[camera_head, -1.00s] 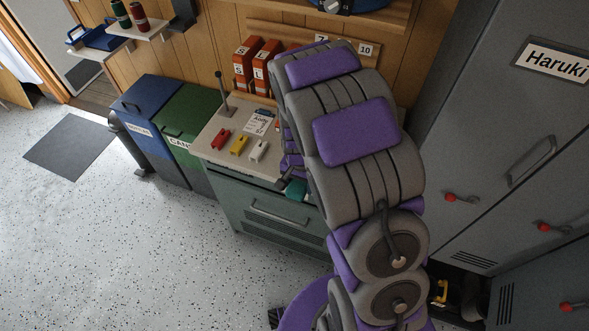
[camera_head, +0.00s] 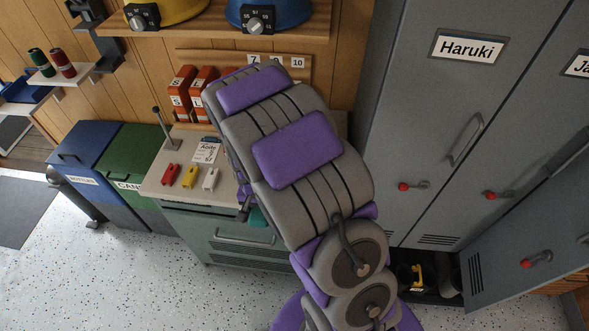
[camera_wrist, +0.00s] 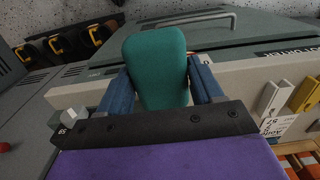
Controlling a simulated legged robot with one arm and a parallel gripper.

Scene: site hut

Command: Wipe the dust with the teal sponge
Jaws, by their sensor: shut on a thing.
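The teal sponge (camera_wrist: 155,62) is clamped between the two blue fingers of my gripper (camera_wrist: 162,80) in the wrist view. A small part of the sponge also shows in the head view (camera_head: 258,218), by the front edge of the cabinet top. My gripper (camera_head: 244,208) is mostly hidden there behind my arm. The pale cabinet top (camera_head: 152,187) is largely blocked on its right by my arm. I cannot make out any dust in either view.
Red (camera_head: 172,174), yellow (camera_head: 190,177) and white (camera_head: 210,179) clips, a printed card (camera_head: 206,150) and an upright post (camera_head: 163,125) stand on the top's left part. Orange binders (camera_head: 182,92) stand behind. Grey lockers (camera_head: 410,130) rise at right.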

